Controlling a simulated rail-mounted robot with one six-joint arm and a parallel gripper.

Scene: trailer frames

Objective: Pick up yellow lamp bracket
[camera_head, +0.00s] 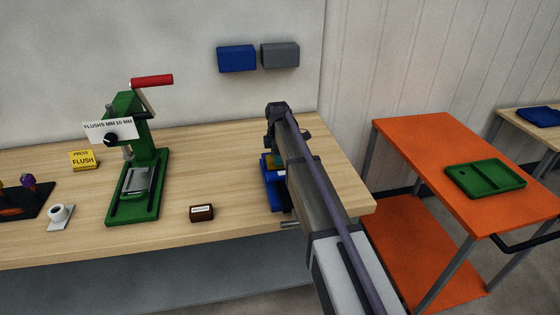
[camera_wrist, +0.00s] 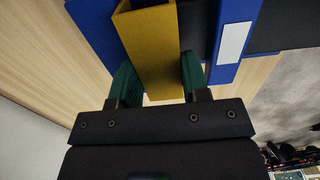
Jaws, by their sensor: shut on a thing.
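The yellow lamp bracket (camera_wrist: 150,50) is in the wrist view, a yellow channel-shaped piece between the two green fingers of my gripper (camera_wrist: 158,82). The fingers are shut on its sides. A blue holder (camera_wrist: 98,30) stands around or behind the bracket, with a white label (camera_wrist: 232,42) on its right part. I cannot tell whether the bracket still touches the holder. In the head view my arm hides most of the bracket and my gripper; the blue holder (camera_head: 270,172) shows at the arm's left edge, on the wooden table.
A green press (camera_head: 138,195) with a red handle stands on the table (camera_head: 235,165) at left. A small brown block (camera_head: 201,213), a yellow sign (camera_head: 82,160) and a white cup (camera_head: 58,213) are near it. An orange cart (camera_head: 415,150) with a green tray (camera_head: 485,192) stands at right.

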